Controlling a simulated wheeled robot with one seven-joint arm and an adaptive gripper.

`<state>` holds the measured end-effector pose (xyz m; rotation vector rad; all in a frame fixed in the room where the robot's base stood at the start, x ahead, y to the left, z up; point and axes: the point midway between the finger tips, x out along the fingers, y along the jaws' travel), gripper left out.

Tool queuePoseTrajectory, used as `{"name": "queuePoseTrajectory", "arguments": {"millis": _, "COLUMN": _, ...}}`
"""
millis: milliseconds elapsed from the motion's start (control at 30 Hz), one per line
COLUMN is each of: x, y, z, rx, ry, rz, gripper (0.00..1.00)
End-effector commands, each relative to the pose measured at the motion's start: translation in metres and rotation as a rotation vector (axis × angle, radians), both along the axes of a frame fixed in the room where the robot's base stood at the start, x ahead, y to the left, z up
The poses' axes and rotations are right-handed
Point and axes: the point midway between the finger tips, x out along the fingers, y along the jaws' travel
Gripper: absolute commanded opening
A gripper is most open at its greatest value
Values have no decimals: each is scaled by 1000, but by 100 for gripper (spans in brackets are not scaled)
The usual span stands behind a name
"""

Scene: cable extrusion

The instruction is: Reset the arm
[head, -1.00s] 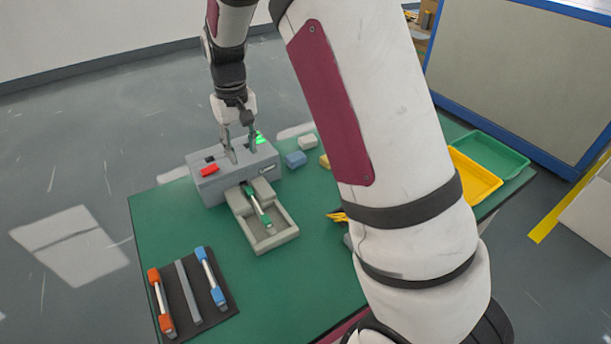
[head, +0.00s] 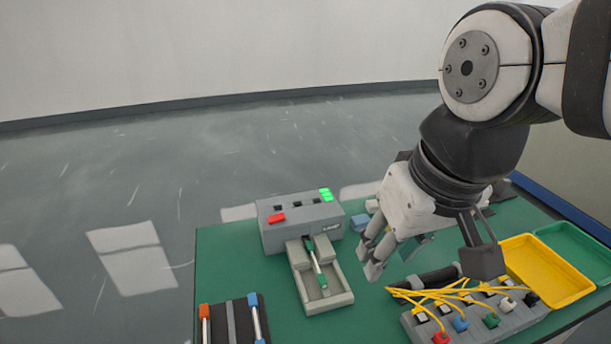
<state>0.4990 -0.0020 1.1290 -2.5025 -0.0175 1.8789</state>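My gripper (head: 428,262) hangs over the right half of the green table. Its fingers are spread wide apart with nothing between them, and it is to the right of the grey machine (head: 290,234). The machine has a red button (head: 276,217) and lit green lights (head: 326,194) on top. An open grey tray (head: 337,299) extends from its front. A white rod with green ends (head: 316,264) lies in this tray, apart from my gripper.
A grey block with yellow cables (head: 450,291) and coloured plugs sits below my gripper. Yellow (head: 545,271) and green (head: 585,248) trays stand at the right. A dark mat (head: 218,326) with orange-ended and blue-ended rods is at the lower left. A blue block (head: 360,221) is partly hidden.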

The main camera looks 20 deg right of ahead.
Motion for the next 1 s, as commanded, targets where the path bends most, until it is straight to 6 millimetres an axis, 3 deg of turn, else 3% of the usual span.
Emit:
{"name": "queuePoseTrajectory", "arguments": {"millis": 100, "x": -19, "y": -1, "z": -5, "rx": -11, "ry": -23, "rz": -4, "gripper": 36}}
{"name": "queuePoseTrajectory", "arguments": {"millis": 233, "x": -28, "y": -1, "z": -8, "rx": -16, "ry": -29, "rz": -5, "gripper": 36}}
{"name": "queuePoseTrajectory", "arguments": {"millis": 533, "x": -28, "y": -1, "z": -8, "rx": -17, "ry": -30, "rz": -6, "gripper": 36}}
{"name": "queuePoseTrajectory", "arguments": {"millis": 800, "x": -31, "y": -2, "z": 22, "rx": -22, "ry": -78, "rz": -4, "gripper": 36}}
{"name": "queuePoseTrajectory", "arguments": {"millis": 1000, "x": -28, "y": -2, "z": 21, "rx": -23, "ry": -83, "rz": -4, "gripper": 36}}
